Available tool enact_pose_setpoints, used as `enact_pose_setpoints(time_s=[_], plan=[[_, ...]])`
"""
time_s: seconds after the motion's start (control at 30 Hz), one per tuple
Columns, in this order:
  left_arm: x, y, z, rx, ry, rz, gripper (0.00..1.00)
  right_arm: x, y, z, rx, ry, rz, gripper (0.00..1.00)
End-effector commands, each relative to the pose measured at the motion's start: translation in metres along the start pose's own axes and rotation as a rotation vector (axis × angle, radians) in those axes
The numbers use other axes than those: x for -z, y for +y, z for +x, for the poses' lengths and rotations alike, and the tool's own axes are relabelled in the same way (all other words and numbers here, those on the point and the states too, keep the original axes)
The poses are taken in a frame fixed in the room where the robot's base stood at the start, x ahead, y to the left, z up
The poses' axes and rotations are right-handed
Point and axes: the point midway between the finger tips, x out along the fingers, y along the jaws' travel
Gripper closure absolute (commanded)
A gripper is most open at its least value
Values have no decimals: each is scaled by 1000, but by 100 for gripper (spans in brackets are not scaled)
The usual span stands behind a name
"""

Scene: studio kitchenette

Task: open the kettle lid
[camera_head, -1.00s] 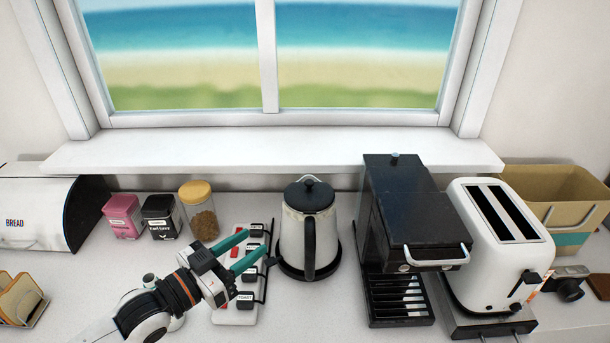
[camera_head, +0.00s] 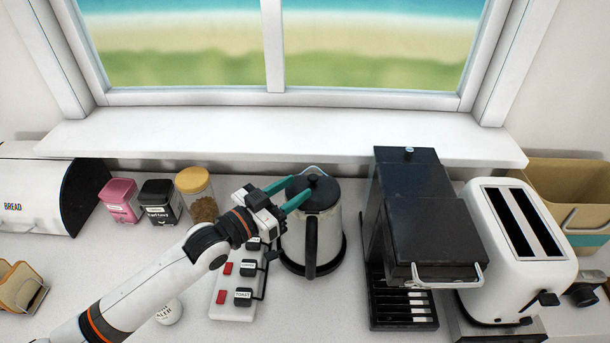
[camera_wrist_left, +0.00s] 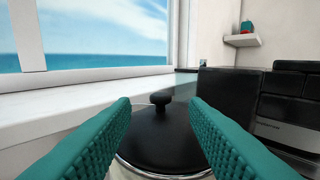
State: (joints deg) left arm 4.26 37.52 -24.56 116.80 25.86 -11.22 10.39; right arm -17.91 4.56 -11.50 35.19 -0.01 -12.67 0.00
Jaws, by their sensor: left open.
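The kettle (camera_head: 296,237) is white with a black base and a black handle at its front. Its black lid (camera_head: 323,194) with a round knob (camera_head: 312,181) is down on the kettle. My left gripper (camera_head: 293,191) is open at the lid's left side, its teal fingers pointing at the knob. In the left wrist view the lid (camera_wrist_left: 165,145) and its knob (camera_wrist_left: 160,99) show between and beyond the two fingertips (camera_wrist_left: 160,112). The fingers do not appear to touch the knob. My right gripper is not in view.
A black coffee machine (camera_head: 425,220) stands close right of the kettle, with a white toaster (camera_head: 540,270) beyond it. A power strip (camera_head: 232,295) lies left of the kettle under my arm. Jars, including a wood-lidded one (camera_head: 195,181), stand behind left. The window sill (camera_head: 280,135) runs behind.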

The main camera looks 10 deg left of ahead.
Motion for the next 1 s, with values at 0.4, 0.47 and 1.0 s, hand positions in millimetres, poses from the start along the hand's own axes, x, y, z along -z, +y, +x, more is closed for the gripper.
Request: enact_pose_setpoints(time_s=[0.4, 0.47, 1.0], plan=[[0, -1, 39, 1, 0, 1, 59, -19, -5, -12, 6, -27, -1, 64], [0, -1, 39, 1, 0, 1, 59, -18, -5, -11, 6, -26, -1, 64], [0, -1, 39, 1, 0, 0, 100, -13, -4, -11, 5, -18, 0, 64]])
